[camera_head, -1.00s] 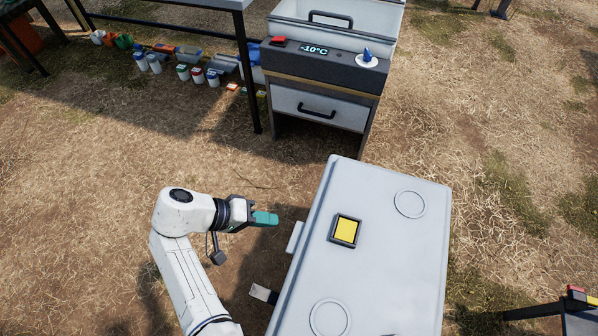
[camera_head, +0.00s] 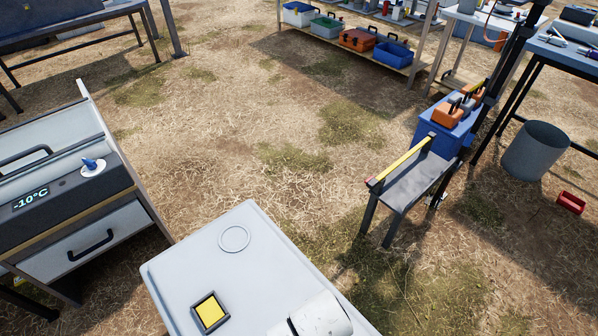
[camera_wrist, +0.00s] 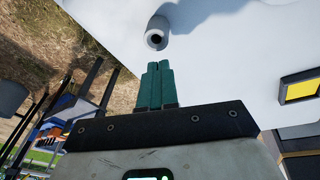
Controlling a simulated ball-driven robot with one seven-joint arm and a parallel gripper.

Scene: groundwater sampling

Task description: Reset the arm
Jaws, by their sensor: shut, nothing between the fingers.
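My gripper (camera_wrist: 159,66) shows in the wrist view with its two green fingers together and nothing between them. The fingers point toward a pale surface with a short white cylinder (camera_wrist: 156,33) with a dark hole just beyond the tips. I cannot tell whether the fingertips touch it. In the head view a white rounded arm piece of mine (camera_head: 318,317) shows at the bottom edge; the gripper itself is out of that view.
A pale box top (camera_head: 180,262) with a yellow square (camera_head: 210,311) lies close in front. A cooling unit reading -10°C (camera_head: 75,195) stands left. A narrow grey bench (camera_head: 412,186), blue box (camera_head: 440,140) and grey bin (camera_head: 535,150) stand right. Open grass lies between.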

